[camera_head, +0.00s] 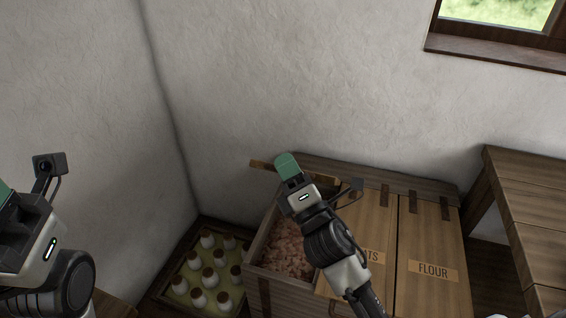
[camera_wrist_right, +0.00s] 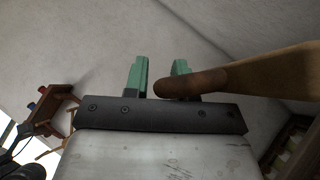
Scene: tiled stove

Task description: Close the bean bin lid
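The bean bin (camera_head: 287,248) is the left compartment of a wooden chest and stands open, showing pinkish-brown beans.
The oats lid (camera_head: 375,225) and flour lid (camera_head: 432,250) lie closed to the right of the bean bin. A crate of white bottles (camera_head: 205,275) stands left of the chest. A wooden table (camera_head: 525,190) is at right. Walls close off the back and left.

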